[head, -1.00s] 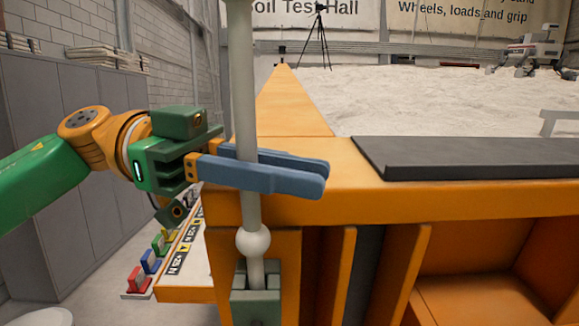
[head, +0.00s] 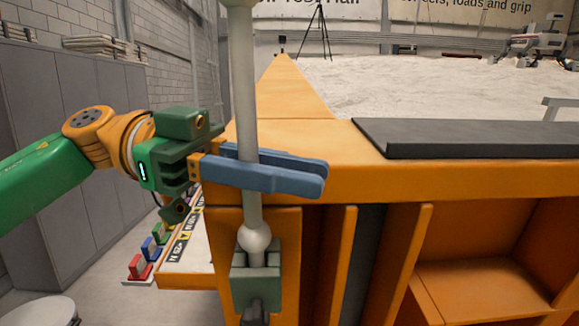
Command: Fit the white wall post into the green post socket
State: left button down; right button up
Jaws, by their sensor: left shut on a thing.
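The white wall post (head: 244,95) stands nearly upright on the left side of the head view, and its top runs out of the picture. A round knob (head: 254,237) sits near its lower end. My left gripper (head: 318,175) has its blue fingers shut on the post above the knob. The green post socket (head: 256,288) is fixed to the orange front face of the sandbed below. The post's lower end is at the socket's top; I cannot tell how deep it sits. My right gripper is not in view.
The orange sandbed rim (head: 440,180) runs across to the right, with a dark grey mat (head: 450,137) on it and pale sand behind. Grey cabinets (head: 75,150) line the left wall.

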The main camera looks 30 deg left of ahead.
pick_arm(q)
jog(key=shift+r, duration=0.1)
jog(key=r+p, duration=0.2)
jog(key=r, duration=0.1)
jog(key=s+r+p, duration=0.1)
jog(key=r, duration=0.1)
jog(key=shift+d+r, duration=0.2)
jog(key=shift+d, duration=0.05)
dwell(0.5)
jog(key=shift+w+a+f+b, duration=0.15)
jog(key=shift+f+b, duration=0.25)
jog(key=shift+f, duration=0.55)
jog(key=shift+w+f+b, duration=0.2)
jog(key=shift+f+b, duration=0.25)
jog(key=shift+f, duration=0.5)
jog(key=shift+w+a+f+b, duration=0.15)
jog(key=shift+f+b, duration=0.25)
jog(key=shift+f, duration=0.55)
dwell(0.7)
jog(key=c, duration=0.7)
grip_release()
jog(key=v, duration=0.7)
